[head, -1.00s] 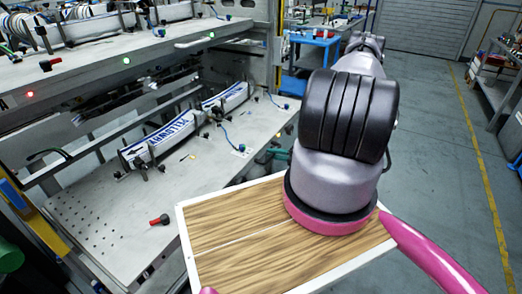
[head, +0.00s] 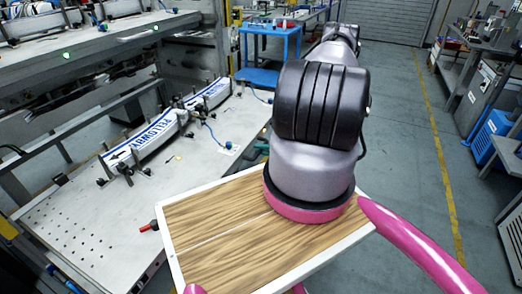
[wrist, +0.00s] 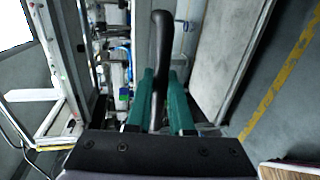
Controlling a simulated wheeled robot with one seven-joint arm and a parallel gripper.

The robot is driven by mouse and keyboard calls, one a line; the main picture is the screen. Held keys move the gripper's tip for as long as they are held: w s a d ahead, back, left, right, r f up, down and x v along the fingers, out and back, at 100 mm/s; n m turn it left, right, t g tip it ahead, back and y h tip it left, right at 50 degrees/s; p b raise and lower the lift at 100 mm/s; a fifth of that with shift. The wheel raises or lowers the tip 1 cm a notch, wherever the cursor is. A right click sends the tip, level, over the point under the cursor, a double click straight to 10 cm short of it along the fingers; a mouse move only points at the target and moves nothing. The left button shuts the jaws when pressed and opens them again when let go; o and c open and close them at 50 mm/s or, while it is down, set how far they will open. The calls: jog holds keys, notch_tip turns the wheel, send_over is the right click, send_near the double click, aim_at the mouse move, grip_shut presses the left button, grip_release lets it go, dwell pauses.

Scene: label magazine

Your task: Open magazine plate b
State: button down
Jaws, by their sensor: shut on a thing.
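The lower magazine plate (head: 75,215) is a pale grey shelf with a hole pattern, standing out from the machine frame. White label stacks with blue lettering (head: 140,150) lie on it between black clamps. An upper plate (head: 110,45) is above it at the upper left. I see no letter marking either plate. In the wrist view my gripper (wrist: 160,88) has its green fingers shut on a black curved handle (wrist: 161,35). Which plate the handle belongs to cannot be told from that view. In the head view my arm and the wooden tray hide the gripper.
A wood-topped tray with white rim (head: 225,232) is close in front. A red-ended black knob (head: 150,227) shows at its left edge. A blue table (head: 270,45) stands behind. Grey floor with a yellow line (head: 435,130) is open on the right; benches line the far right.

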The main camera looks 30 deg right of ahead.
jog(key=shift+s+d, duration=0.1)
jog(key=c, duration=0.8)
grip_release()
jog(key=v, duration=1)
jog(key=shift+s+d, duration=0.2)
jog(key=shift+s, duration=0.15)
